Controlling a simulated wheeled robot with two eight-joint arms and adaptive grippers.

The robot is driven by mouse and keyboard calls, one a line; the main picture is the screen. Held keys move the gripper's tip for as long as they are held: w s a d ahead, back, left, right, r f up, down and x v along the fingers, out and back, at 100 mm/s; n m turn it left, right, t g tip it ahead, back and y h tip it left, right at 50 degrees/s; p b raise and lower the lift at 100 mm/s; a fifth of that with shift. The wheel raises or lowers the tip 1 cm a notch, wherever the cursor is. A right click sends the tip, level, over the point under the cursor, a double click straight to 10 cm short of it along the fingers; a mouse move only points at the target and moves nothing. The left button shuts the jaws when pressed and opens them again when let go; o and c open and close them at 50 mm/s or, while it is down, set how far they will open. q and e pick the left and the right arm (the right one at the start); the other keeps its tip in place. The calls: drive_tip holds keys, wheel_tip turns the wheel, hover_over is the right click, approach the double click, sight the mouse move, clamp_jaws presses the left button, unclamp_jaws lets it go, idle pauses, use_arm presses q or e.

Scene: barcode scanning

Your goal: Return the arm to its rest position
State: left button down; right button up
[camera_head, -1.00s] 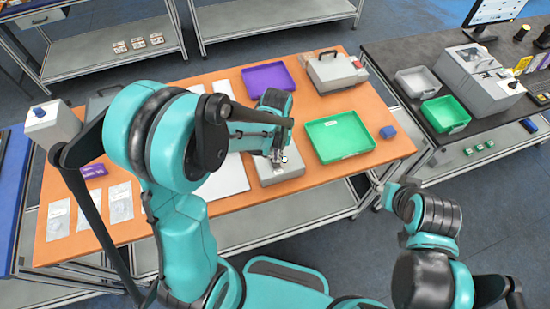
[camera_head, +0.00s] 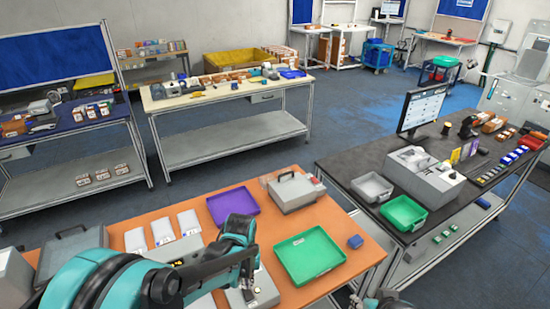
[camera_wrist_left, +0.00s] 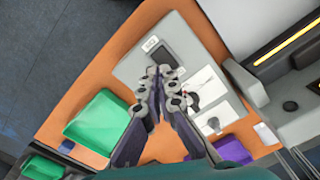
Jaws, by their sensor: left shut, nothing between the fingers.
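My left arm comes in from the lower left in the head view and reaches over the orange table (camera_head: 345,228). My left gripper (camera_head: 247,284) is over a grey box-like device (camera_head: 266,293) near the table's front. In the left wrist view the gripper (camera_wrist_left: 161,75) is shut and empty, its fingertips together. There the grey device (camera_wrist_left: 133,68), with a dark panel and a white label, lies below and beyond the fingertips. Only a small end part of my right arm shows at the bottom edge of the head view, and its jaws cannot be made out.
A green tray (camera_head: 310,256), a blue block (camera_head: 355,242), a purple tray (camera_head: 233,204) and a grey case (camera_head: 296,191) with a handle are on the orange table. White packets (camera_head: 162,228) lie left of the purple tray. A dark table (camera_head: 345,165) with bins and a monitor stands right.

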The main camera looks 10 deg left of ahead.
use_arm(q)
drive_tip(key=s+a+f+t+b, duration=0.1)
drive_tip(key=s+a+t+b, duration=0.1)
drive_tip(key=s+b, duration=0.3)
drive_tip(key=s+a+f+t+b, duration=0.1)
drive_tip(key=s+t+b, duration=0.4)
drive_tip(key=b, duration=0.6)
drive_tip(key=shift+s+a+f+m, duration=0.15)
drive_tip(key=shift+a+f+m, duration=0.2)
drive_tip(key=shift+a, duration=0.5)
use_arm(e)
wheel_tip(320, 180, down, 16)
use_arm(q)
drive_tip(key=shift+r, duration=0.15)
use_arm(e)
drive_tip(key=shift+c, duration=0.7)
use_arm(q)
drive_tip(key=shift+a, duration=0.1)
use_arm(e)
drive_tip(key=shift+a, duration=0.1)
